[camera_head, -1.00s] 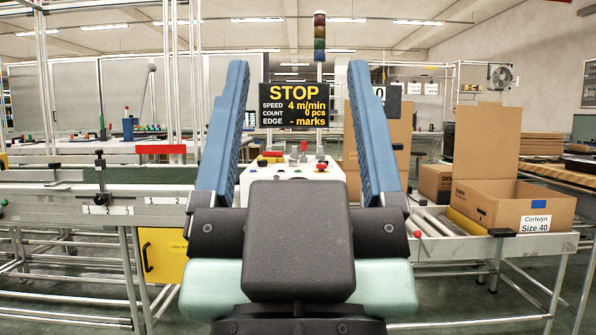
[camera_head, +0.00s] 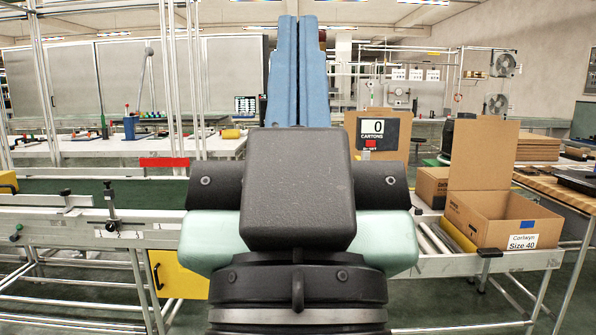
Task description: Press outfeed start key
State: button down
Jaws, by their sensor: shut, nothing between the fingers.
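My gripper (camera_head: 297,22) is shut and empty, its two blue fingers pressed together and pointing up and away in the middle of the view. The outfeed start key cannot be made out. My gripper and wrist cover the middle of the scene, where the white control box with coloured buttons stood in the earlier frame. A dark counter display (camera_head: 392,127) reading "0 CARTONS" shows just right of my fingers, with a small red part below its number.
A green-belted conveyor (camera_head: 80,187) with a red plate (camera_head: 164,162) runs on the left, above a yellow panel (camera_head: 180,275). On the right, an open carton (camera_head: 470,215) labelled "Corlwyn Size 40" sits by a roller outfeed (camera_head: 432,238). Metal posts stand at left.

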notch_tip(320, 180, up, 26)
jog(key=p, duration=2.3)
jog(key=shift+r+p, duration=0.15)
jog(key=shift+p, duration=0.2)
